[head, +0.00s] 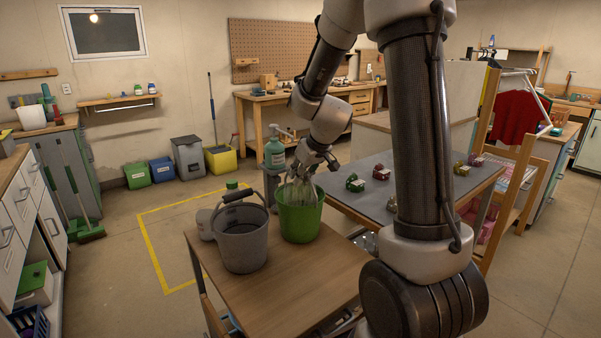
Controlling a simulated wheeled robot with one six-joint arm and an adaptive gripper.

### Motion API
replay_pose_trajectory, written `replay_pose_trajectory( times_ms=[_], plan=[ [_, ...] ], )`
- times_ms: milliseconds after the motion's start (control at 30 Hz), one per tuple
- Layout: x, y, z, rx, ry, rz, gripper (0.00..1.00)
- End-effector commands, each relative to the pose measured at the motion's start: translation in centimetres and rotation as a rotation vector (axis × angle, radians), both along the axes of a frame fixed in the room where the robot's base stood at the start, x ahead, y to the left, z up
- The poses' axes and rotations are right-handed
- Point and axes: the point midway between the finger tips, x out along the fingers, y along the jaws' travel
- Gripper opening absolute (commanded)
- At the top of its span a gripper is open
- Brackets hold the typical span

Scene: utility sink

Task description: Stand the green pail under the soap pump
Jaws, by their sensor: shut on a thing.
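The green pail (301,222) stands upright on the small wooden table, close to the right of a grey pail. My gripper (301,186) reaches down from above at the green pail's far rim and is shut on the pail; the exact grip is blurred. A teal bottle with a pump top (275,155), which looks like the soap pump, stands just behind the green pail and slightly to its left. Its lower part is partly hidden by the pails. I cannot tell whether the pail is directly under the pump's spout.
The grey pail (243,248) with a raised dark handle stands beside the green one. A pale container (205,225) is behind it. The wooden table (290,285) is bare in front. A grey-topped bench (375,205) with several small items lies to the right.

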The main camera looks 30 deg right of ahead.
Motion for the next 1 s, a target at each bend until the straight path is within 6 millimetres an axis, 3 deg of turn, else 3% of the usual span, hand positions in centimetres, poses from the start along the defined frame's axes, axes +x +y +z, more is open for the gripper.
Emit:
replay_pose_trajectory(
  times_ms=[133, 167, 267, 667, 1000],
  plan=[
    [0.1, 0.0, -0.1, 0.0, -0.003, -0.001, 0.0],
    [0.0, 0.0, -0.2, 0.001, 0.0, -0.001, 0.24],
    [0.0, 0.0, -0.1, 0.001, 0.0, -0.001, 0.4],
    [-0.3, -0.1, 0.6, 0.0, -0.002, 0.001, 0.4],
    [-4.0, -0.8, 6.6, 0.0, -0.005, -0.001, 0.4]
  ],
)
